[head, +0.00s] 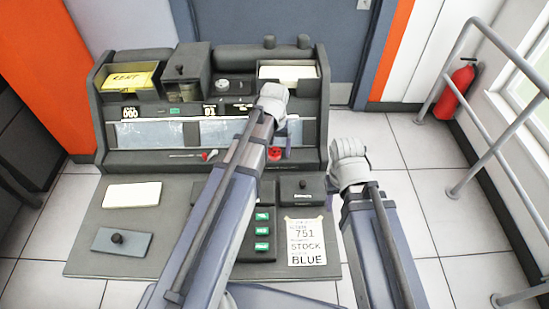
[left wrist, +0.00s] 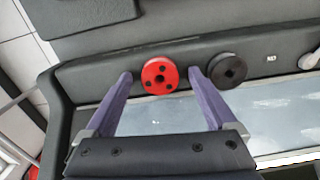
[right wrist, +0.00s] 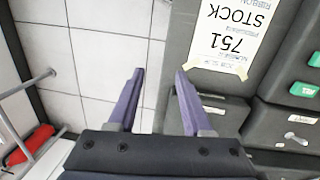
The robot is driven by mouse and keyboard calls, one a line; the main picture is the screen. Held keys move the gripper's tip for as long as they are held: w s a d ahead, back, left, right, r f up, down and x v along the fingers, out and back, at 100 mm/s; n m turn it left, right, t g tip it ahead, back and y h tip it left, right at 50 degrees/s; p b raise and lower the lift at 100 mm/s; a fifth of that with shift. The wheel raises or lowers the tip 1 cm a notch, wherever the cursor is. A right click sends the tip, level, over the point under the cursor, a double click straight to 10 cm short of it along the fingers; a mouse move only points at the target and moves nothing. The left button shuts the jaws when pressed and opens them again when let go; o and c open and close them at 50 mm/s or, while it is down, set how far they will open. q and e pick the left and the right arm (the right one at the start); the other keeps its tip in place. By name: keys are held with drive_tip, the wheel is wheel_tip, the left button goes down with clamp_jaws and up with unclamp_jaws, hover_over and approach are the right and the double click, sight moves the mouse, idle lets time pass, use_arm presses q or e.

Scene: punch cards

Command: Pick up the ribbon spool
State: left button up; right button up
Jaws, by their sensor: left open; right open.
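A red ribbon spool, a round disc with small dark holes (left wrist: 160,76), sits on the dark ledge of the console; part of it shows in the head view (head: 275,153). A black spool-like disc (left wrist: 228,70) sits to its right in the left wrist view. My left gripper (left wrist: 159,73) is open, with its fingertips on either side of the red spool. I cannot tell whether they touch it. My right gripper (right wrist: 160,70) is open and empty, beside the desk's right edge, near a paper sheet reading 751 STOCK BLUE (head: 306,242).
The console (head: 112,160) has bins with yellow cards (head: 130,78) and white cards (head: 288,72). A white card stack (head: 132,195) and a knobbed lid (head: 121,241) lie on the desk. A railing (head: 490,150) stands right.

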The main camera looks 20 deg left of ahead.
drive_tip(key=shift+r, duration=0.1)
use_arm(q)
drive_tip(key=c, duration=1.4)
drive_tip(key=shift+r, duration=0.1)
wheel_tip(320, 180, up, 10)
drive_tip(key=p, duration=1)
use_arm(e)
wheel_tip(320, 180, up, 10)
use_arm(q)
drive_tip(key=shift+r, duration=0.15)
use_arm(e)
drive_tip(key=shift+r, duration=0.15)
use_arm(q)
wheel_tip(320, 180, up, 3)
drive_tip(key=p, duration=0.3)
drive_tip(key=shift+f, duration=0.2)
use_arm(e)
wheel_tip(320, 180, up, 3)
drive_tip(key=shift+f, duration=0.15)
